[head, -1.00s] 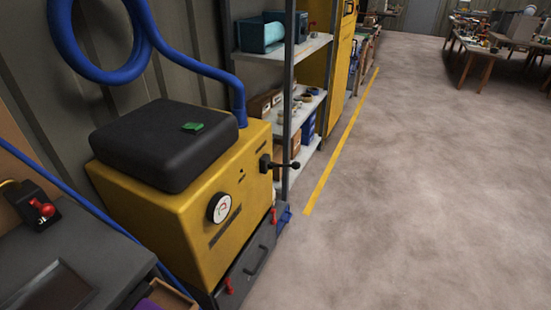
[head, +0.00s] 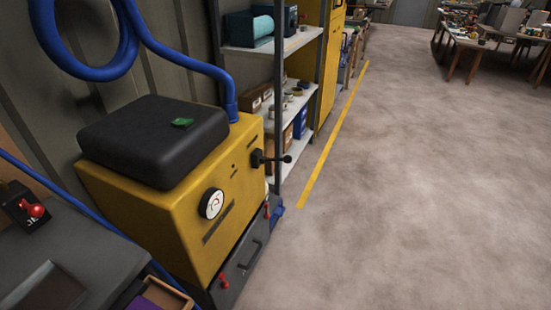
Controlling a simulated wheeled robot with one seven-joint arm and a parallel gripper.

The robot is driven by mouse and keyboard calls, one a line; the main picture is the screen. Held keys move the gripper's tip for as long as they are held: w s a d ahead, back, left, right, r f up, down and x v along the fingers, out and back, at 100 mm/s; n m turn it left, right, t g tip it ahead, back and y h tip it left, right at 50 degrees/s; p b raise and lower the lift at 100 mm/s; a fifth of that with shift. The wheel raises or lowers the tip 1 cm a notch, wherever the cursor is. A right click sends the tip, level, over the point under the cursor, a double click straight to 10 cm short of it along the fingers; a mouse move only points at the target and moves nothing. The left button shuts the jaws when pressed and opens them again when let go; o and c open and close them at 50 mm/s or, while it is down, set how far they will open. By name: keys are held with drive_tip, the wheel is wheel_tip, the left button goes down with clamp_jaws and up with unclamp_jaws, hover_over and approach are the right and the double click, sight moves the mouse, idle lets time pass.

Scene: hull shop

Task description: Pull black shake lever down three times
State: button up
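The black shake lever (head: 273,159) sticks out from the right part of the front face of a yellow machine (head: 165,215). Its arm points to the right and ends in a small dark knob, roughly level. The machine has a black padded top (head: 150,140) with a small green piece (head: 182,122) on it. A round white gauge (head: 211,203) sits on its front. Below is a dark grey drawer unit (head: 245,265) with red latches. My gripper is not in view.
A grey bench (head: 75,250) with a red-knobbed black device (head: 30,210) stands at the lower left. A thick blue hose (head: 180,62) runs into the machine. Metal shelves (head: 275,45) and a yellow cabinet (head: 328,70) stand behind. The floor (head: 420,200) on the right is clear.

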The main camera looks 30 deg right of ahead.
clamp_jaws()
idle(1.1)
